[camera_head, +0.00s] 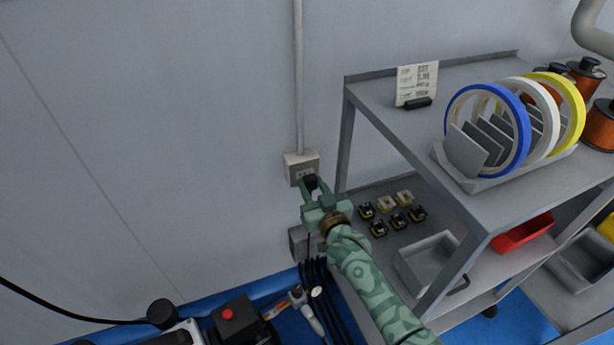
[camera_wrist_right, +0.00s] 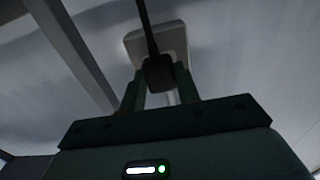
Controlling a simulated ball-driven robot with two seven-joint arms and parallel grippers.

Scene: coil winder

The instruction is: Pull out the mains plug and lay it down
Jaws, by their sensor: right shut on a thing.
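The black mains plug (camera_head: 310,183) is at the front of the grey wall socket (camera_head: 301,164), which sits at the foot of a conduit. My right gripper (camera_head: 312,190) reaches up to it and is shut on the plug. In the right wrist view the plug (camera_wrist_right: 158,73) is between the two fingers of my right gripper (camera_wrist_right: 160,88), with its cord running up in front of the pale socket box (camera_wrist_right: 172,42). I cannot tell whether the plug's pins are in the socket. My left gripper is not in view.
A grey shelf unit (camera_head: 392,128) stands close on the right, with tape rolls (camera_head: 516,125), a printed card (camera_head: 416,82) and copper spools (camera_head: 598,125) on top. Its lower shelf holds small parts and a grey tray (camera_head: 430,262). Dark hoses (camera_head: 322,300) hang below the socket. A red button box (camera_head: 232,318) is at the bottom.

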